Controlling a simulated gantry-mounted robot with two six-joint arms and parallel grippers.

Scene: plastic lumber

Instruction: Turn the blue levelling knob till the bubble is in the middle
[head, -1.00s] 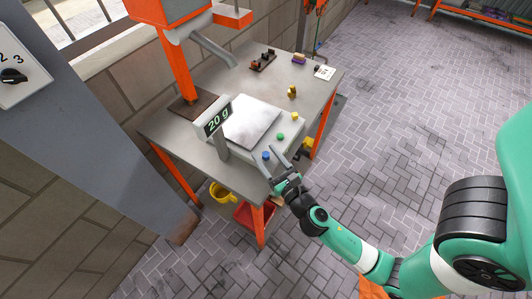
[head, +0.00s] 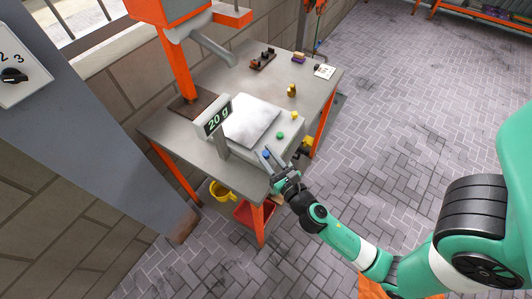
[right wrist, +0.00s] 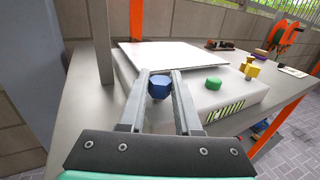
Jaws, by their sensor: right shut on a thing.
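The balance is a pale box (right wrist: 195,108) with a flat white pan (head: 252,120) and a display (head: 217,121) reading 20 g. The blue knob (right wrist: 159,88) stands on its near edge. My right gripper (right wrist: 160,84) is shut on the blue knob, with one finger on each side. My left gripper is out of view.
The balance stands on a grey table (head: 185,135) with orange legs. A small brass-coloured weight (head: 292,91), a dark block of weights (head: 262,60) and a white card (head: 324,72) lie farther back. A yellow mug (head: 222,191) and red tray (head: 252,211) sit below the table.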

